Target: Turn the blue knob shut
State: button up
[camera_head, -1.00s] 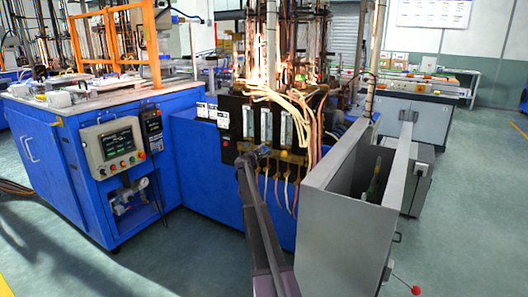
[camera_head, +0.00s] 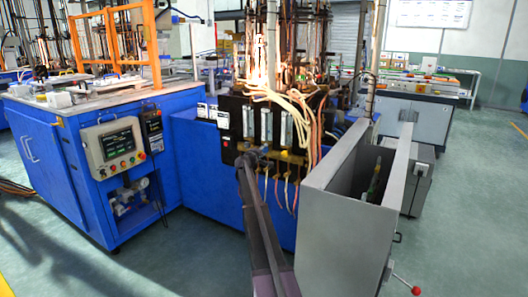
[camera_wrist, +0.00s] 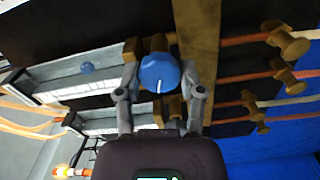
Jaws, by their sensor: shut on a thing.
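The blue knob (camera_wrist: 160,73) is in the middle of the wrist view, with a white line on its face that runs nearly upright in the picture. My gripper (camera_wrist: 160,90) has one grey finger on each side of the knob and is shut on it. In the head view my arm reaches to the dark valve panel (camera_head: 236,104), and my gripper (camera_head: 252,158) is at the panel's lower part. The knob is hidden there behind my gripper.
Brass fittings with copper-coloured hoses (camera_wrist: 285,80) lie right of the knob in the wrist view. In the head view, a grey open-topped metal box (camera_head: 340,225) stands right of my arm. Pale hoses (camera_head: 275,92) hang above.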

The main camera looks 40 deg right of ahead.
dwell(0.3)
jog(key=o, duration=1.2)
jog(key=shift+c, duration=0.2)
jog(key=v, duration=1.2)
